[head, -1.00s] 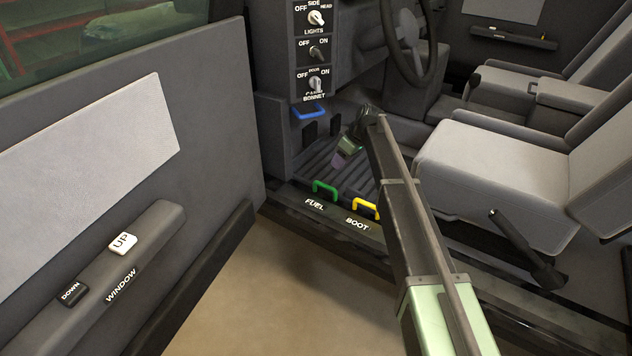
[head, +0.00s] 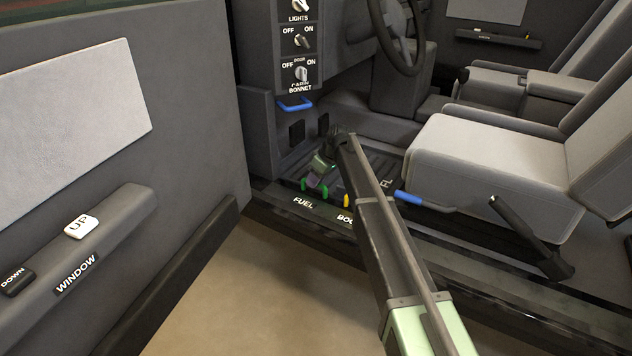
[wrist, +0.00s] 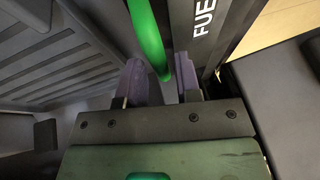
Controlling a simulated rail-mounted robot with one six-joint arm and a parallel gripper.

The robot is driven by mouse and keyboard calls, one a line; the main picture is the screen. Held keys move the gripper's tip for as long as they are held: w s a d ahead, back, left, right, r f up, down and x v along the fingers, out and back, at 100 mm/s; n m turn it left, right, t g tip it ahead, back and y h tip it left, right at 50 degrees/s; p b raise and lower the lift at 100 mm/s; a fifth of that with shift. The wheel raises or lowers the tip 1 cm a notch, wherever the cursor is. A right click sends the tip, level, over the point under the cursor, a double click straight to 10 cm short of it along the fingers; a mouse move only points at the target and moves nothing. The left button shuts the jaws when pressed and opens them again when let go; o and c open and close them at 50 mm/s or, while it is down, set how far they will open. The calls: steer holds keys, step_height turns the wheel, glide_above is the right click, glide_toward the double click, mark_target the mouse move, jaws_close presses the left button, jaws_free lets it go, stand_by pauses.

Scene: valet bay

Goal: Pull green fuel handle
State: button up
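The green fuel handle (head: 304,185) stands on the dark door sill by the FUEL label (head: 303,203). My gripper (head: 317,182) is at this handle and hides part of it in the head view. In the wrist view the green handle's bar (wrist: 150,35) runs down from the top edge to the gap between the two purple fingers (wrist: 163,85). The fingers are apart, one on each side of the bar's near end, with space visible beside the bar. Whether either finger touches it I cannot tell.
The yellow boot handle (head: 346,201) stands just right of the green one, partly behind my arm. A blue bonnet handle (head: 295,104) is above. A blue-tipped lever (head: 408,197) is by the seat (head: 490,150). The open door (head: 110,150) is at left.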

jaws_close()
step_height(320, 180, up, 3)
steer(key=p, duration=0.3)
steer(key=shift+r, duration=0.15)
steer(key=shift+o, duration=1.3)
jaws_free()
